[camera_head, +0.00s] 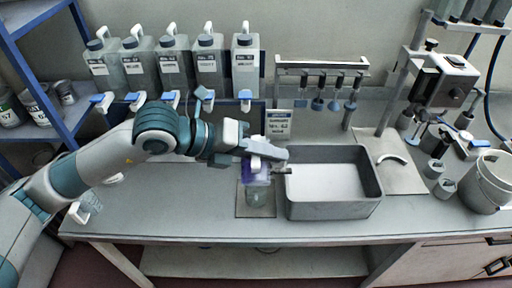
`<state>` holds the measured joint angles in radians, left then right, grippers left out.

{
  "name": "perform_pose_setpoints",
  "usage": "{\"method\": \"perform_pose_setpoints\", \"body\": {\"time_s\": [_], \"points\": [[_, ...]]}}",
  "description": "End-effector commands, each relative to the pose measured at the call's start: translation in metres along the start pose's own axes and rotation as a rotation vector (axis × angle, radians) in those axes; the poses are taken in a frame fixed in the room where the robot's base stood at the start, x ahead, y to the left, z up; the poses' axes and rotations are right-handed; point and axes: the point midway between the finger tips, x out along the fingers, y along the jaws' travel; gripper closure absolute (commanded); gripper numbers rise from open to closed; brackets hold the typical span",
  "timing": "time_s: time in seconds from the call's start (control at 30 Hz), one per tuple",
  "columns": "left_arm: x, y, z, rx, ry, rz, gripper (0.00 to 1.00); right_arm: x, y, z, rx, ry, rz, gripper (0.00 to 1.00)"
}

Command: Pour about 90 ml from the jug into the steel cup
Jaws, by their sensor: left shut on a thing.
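My left gripper (268,151) reaches in from the left over the middle of the bench. It is shut on what looks like the jug (258,174), a vessel with purple contents, partly hidden by the gripper. Under it, a clear greenish vessel (256,195) stands on a small dark mat (257,211); whether the two touch cannot be told. No pouring stream can be made out. Small grey metal-looking cups stand at the right, one (433,169) behind another (445,187); which one is the steel cup is not clear. My right gripper is not in view.
A grey open bin (334,209) stands just right of the mat. Several labelled bottles (245,68) line the wall above dispensing taps. A white bucket (488,184) and a stand-mounted device (447,80) are at the right.

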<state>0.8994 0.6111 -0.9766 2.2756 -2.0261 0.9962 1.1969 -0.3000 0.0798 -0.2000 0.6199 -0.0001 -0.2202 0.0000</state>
Motion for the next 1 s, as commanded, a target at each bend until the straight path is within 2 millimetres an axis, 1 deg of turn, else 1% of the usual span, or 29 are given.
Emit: {"method": "perform_pose_setpoints", "body": {"time_s": [1.0], "points": [[-0.003, 0.0, 0.01, -0.037, 0.023, 0.0, 1.0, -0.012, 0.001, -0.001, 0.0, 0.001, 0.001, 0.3]]}}
